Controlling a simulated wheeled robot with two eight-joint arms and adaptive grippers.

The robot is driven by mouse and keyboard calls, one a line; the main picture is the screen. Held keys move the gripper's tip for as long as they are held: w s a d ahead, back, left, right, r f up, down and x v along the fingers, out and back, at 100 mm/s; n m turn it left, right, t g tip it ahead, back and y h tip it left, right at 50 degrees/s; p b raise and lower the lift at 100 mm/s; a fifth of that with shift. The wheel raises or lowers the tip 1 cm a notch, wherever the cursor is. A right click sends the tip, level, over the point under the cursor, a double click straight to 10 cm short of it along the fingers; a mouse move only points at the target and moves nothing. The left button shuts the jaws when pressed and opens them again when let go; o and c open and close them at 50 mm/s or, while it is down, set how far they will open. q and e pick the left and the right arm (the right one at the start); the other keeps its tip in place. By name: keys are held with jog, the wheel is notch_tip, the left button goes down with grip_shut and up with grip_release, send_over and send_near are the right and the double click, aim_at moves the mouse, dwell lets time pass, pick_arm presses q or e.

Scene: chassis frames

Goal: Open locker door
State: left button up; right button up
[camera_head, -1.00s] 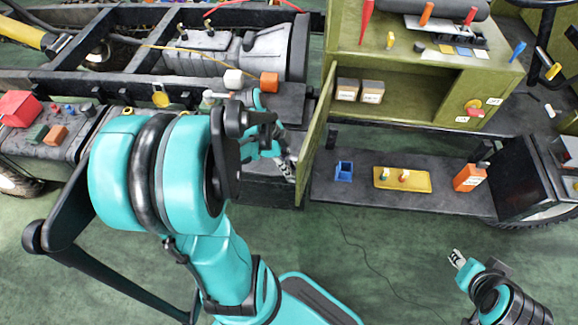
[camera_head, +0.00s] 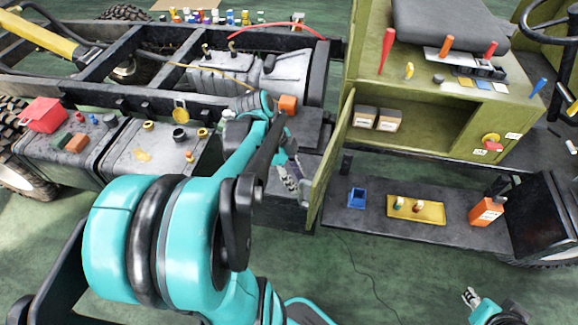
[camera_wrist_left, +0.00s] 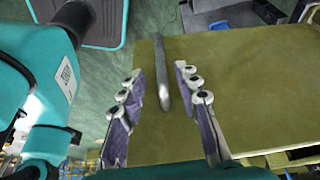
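The olive-green locker (camera_head: 430,120) stands open at the right, with its inside visible. Its door (camera_head: 332,165) is swung out toward me, hinged at the locker's left side and seen nearly edge-on. My left gripper (camera_head: 290,178) is just left of the door, at its outer face. In the left wrist view the left gripper (camera_wrist_left: 160,105) is open. A grey bar handle (camera_wrist_left: 162,75) on the olive door panel (camera_wrist_left: 225,85) lies between the lines of its fingers; contact cannot be told. My right gripper (camera_head: 470,297) is low at the right, away from the locker, too small to read.
Two small boxes (camera_head: 377,118) sit inside the locker. Below is a dark shelf (camera_head: 375,225) with a blue holder (camera_head: 357,198), a yellow tray (camera_head: 428,214) and an orange container (camera_head: 486,211). Tools lie on the locker top. A chassis frame (camera_head: 150,48) fills the left back. Green floor lies open in front.

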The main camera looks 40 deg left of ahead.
pick_arm(q)
jog(key=v, duration=0.6)
jog(key=shift+s, duration=0.15)
dwell(0.3)
